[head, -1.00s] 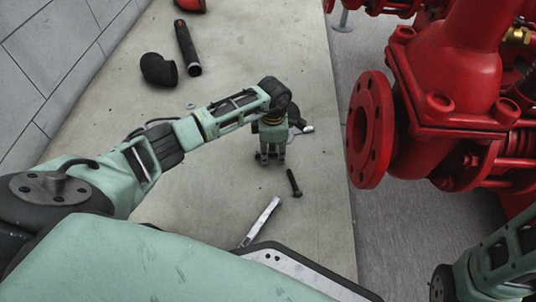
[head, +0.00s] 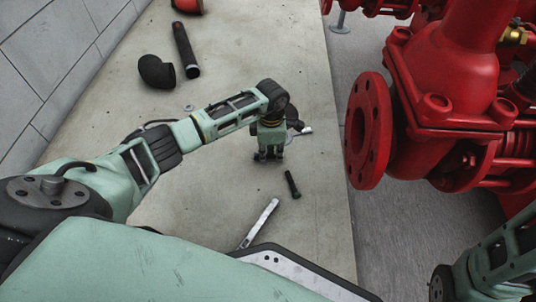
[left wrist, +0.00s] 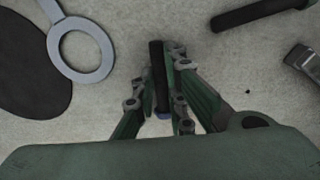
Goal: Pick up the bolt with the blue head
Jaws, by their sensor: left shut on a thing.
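My left gripper (head: 268,156) points down at the floor slab in the head view. In the left wrist view my left gripper (left wrist: 156,102) is shut on a dark bolt (left wrist: 157,65) between its fingers. A small blue patch, the bolt's head (left wrist: 184,126), shows near the palm end. The gripper hides this bolt in the head view. I cannot tell whether the bolt touches the slab. My right gripper is not in view; only part of my right arm shows at the lower right of the head view.
Another dark bolt (head: 292,185) and a silver wrench (head: 259,224) lie nearby on the concrete slab (head: 215,205). A ring-ended tool (left wrist: 82,48) and black disc (left wrist: 30,70) lie left in the wrist view. Black pipe pieces (head: 186,50) lie farther back. Red pump piping (head: 440,75) stands right.

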